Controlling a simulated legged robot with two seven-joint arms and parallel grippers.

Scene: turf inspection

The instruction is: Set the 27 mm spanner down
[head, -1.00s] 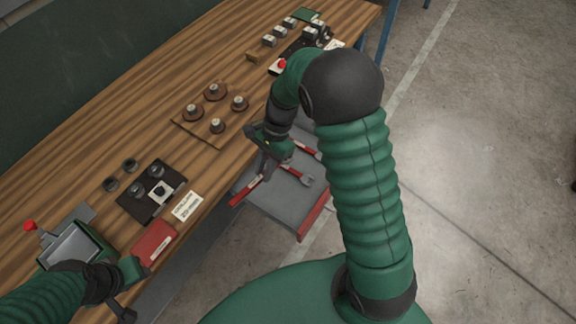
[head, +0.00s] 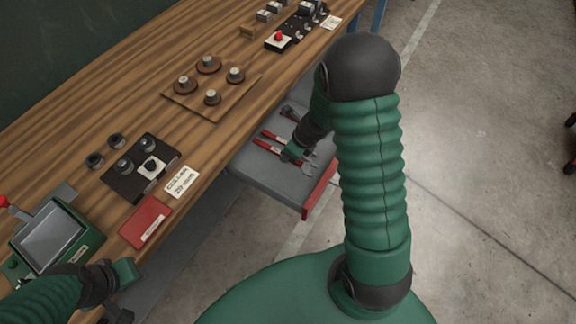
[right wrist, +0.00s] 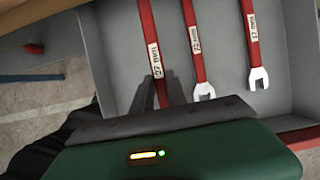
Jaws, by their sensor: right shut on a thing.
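The 27 mm spanner (right wrist: 150,42), with a red handle and a white label, is the leftmost of three spanners in the right wrist view. In the head view its red handle (head: 264,147) lies nearest the front of the picture. My right gripper (head: 297,156) is low in the open grey drawer (head: 250,165), and its dark fingers (right wrist: 161,92) are shut on this spanner. The spanner lies roughly parallel to the others, at or very near the drawer floor; I cannot tell if it touches. The fingers hide its lower end. My left gripper (head: 120,312) is over the bench's front edge, its fingers unclear.
A middle spanner (right wrist: 195,45) and a 17 mm spanner (right wrist: 252,40) lie in the drawer to the right. The drawer's red front (head: 321,188) bounds it. The wooden bench (head: 125,85) holds a board with several knobs (head: 212,85) and a red box (head: 146,222).

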